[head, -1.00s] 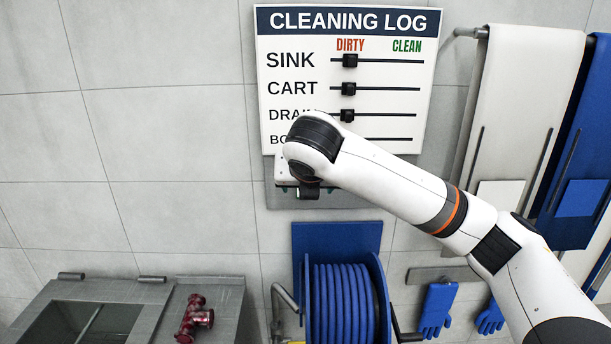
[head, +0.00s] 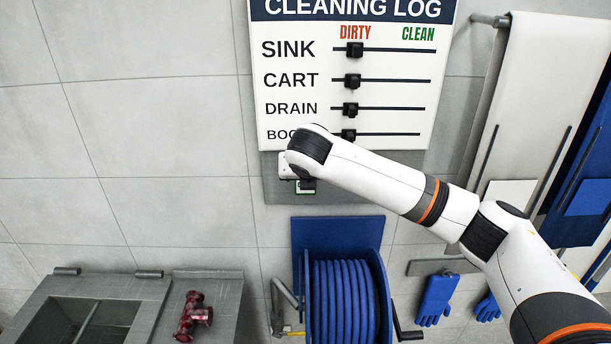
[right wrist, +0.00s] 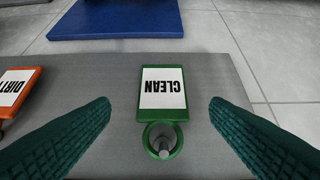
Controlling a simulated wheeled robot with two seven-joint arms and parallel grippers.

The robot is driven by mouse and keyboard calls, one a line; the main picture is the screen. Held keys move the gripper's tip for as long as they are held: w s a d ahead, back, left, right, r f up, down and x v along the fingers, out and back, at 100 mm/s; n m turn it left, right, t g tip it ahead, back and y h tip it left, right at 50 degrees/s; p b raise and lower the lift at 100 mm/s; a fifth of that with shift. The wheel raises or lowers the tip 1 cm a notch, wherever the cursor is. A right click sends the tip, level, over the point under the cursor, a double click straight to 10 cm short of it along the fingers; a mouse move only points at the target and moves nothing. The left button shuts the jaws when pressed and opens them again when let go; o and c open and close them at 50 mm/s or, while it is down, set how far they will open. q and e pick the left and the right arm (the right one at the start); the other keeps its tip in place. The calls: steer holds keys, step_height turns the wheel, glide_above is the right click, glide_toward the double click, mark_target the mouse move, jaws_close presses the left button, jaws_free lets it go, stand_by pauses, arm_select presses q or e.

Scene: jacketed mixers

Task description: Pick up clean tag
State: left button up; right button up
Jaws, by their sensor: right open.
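The clean tag (right wrist: 162,95) is a green-framed plate with a white face reading CLEAN, upside down in the right wrist view. Its green ring (right wrist: 162,139) is around a short metal peg on a grey panel (right wrist: 209,75). My right gripper (right wrist: 160,118) is open, its two green ridged fingers on either side of the tag and apart from it. My left gripper is not in view.
An orange-framed dirty tag (right wrist: 15,92) hangs beside the clean tag on the same panel. The cleaning log board (head: 400,100) is above, with sliders near DIRTY. A blue hose reel (head: 345,300) is below, and aprons (head: 525,95) hang at the right.

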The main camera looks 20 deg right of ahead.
steer(key=shift+p+x, duration=0.55)
steer(key=shift+x, duration=1.1)
steer(key=shift+w+a, duration=0.1)
steer(key=c, duration=1.3)
steer(key=shift+r, duration=0.15)
